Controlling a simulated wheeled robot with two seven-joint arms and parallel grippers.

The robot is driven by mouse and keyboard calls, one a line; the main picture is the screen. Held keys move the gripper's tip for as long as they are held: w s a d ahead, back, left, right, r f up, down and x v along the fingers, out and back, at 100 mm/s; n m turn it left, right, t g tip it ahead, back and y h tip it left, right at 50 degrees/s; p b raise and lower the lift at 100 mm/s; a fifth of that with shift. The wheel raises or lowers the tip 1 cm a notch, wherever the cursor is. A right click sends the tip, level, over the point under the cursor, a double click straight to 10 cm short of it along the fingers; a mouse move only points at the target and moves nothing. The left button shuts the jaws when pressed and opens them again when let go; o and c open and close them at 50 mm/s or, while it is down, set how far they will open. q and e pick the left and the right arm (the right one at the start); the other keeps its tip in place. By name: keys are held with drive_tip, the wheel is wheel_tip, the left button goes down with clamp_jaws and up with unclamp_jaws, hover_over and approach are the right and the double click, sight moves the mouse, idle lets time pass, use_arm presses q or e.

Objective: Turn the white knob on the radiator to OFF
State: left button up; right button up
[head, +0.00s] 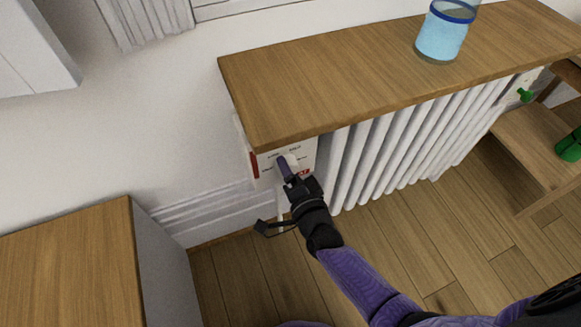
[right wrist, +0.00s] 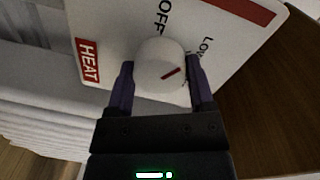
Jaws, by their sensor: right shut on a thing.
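The white knob (right wrist: 158,66) sits on a white control panel (right wrist: 110,25) on the radiator's left end. The panel carries a red HEAT label and the words OFF and Low. A short red mark on the knob's face lies toward its lower right, away from OFF. My right gripper (right wrist: 160,85) has one purple finger on each side of the knob and is shut on it. In the head view my right gripper (head: 287,170) reaches the panel (head: 266,172) from below and mostly hides the knob. My left gripper is out of view.
A wooden shelf (head: 350,75) overhangs the panel and the white radiator (head: 400,145). A glass of blue stuff (head: 442,40) stands on it. A green knob (head: 525,95) is at the radiator's far end. A wooden-topped cabinet (head: 70,265) stands lower left. Floor between is clear.

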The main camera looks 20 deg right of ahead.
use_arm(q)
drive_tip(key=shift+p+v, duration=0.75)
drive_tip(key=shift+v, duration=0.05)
use_arm(e)
drive_tip(key=n+h, duration=0.1)
drive_tip(key=n, duration=0.7)
drive_tip(key=shift+n, duration=0.3)
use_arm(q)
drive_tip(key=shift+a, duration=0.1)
use_arm(e)
drive_tip(key=shift+f+n, duration=0.1)
drive_tip(key=shift+n, duration=0.2)
drive_tip(key=o, duration=1.2)
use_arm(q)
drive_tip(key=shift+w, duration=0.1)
use_arm(e)
drive_tip(key=shift+o, duration=0.2)
use_arm(q)
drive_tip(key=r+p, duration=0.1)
drive_tip(key=p, duration=0.1)
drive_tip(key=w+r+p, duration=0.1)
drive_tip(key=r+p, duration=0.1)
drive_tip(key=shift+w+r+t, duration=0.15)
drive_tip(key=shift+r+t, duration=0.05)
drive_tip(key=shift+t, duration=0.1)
use_arm(e)
drive_tip(key=s, duration=1)
drive_tip(key=shift+r, duration=0.2)
drive_tip(key=shift+a, duration=0.1)
